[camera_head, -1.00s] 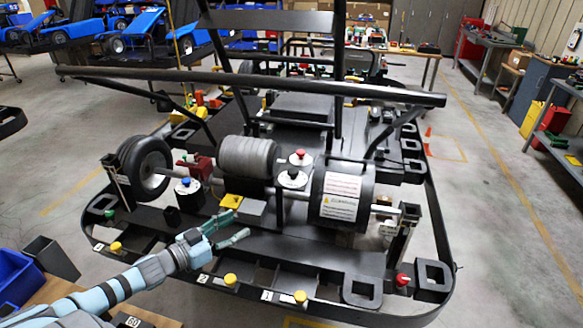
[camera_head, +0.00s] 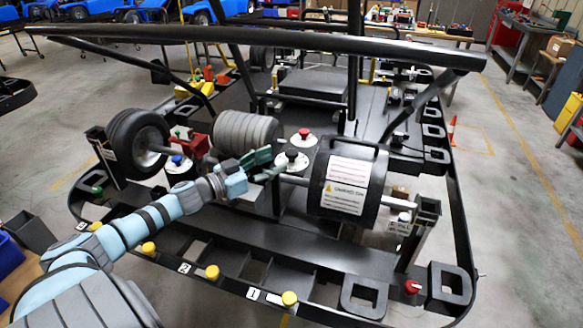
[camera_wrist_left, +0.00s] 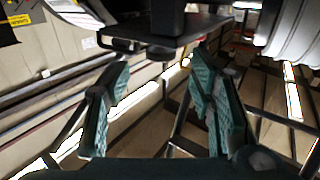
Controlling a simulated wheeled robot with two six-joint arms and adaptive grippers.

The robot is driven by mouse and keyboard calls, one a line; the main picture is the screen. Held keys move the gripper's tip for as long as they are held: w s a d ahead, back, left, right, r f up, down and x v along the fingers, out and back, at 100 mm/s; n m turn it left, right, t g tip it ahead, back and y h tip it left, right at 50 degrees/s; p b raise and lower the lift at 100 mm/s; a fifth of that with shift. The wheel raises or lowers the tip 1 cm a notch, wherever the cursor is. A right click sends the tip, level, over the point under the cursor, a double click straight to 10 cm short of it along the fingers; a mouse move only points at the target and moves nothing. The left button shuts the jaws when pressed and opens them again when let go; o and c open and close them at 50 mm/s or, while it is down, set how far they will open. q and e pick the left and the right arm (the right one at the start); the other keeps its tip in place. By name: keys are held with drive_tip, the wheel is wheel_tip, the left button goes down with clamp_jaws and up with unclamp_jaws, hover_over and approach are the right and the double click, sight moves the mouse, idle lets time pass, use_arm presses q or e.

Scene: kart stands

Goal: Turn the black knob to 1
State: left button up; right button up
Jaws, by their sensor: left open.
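The black knob (camera_head: 292,155) stands on a round white dial in the middle of the kart stand, between the grey ridged cylinder and the black drum. Markings on the dial are too small to read. My left gripper (camera_head: 264,163), with green fingers, is open just left of the black knob and close to it. I cannot tell whether it touches. My right gripper is not in view.
A red knob (camera_head: 304,134) sits just behind the black one, and a blue knob (camera_head: 177,161) is to the left. The black drum (camera_head: 345,182) with labels stands close on the right, the grey ridged cylinder (camera_head: 243,132) behind the gripper. A long bar (camera_head: 250,40) crosses above.

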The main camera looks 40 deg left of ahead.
sight(289, 153)
use_arm(q)
drive_tip(key=x, duration=0.3)
drive_tip(key=shift+w, duration=0.2)
drive_tip(key=shift+w+d+b, duration=0.1)
drive_tip(key=shift+w+b, duration=0.2)
drive_tip(key=shift+w, duration=0.05)
drive_tip(key=shift+r+p+x, duration=0.25)
drive_tip(key=shift+p+x, duration=0.3)
drive_tip(key=shift+x, duration=0.5)
drive_tip(key=shift+w+d+f, duration=0.1)
drive_tip(key=shift+w+f, duration=0.15)
drive_tip(key=shift+w, duration=0.15)
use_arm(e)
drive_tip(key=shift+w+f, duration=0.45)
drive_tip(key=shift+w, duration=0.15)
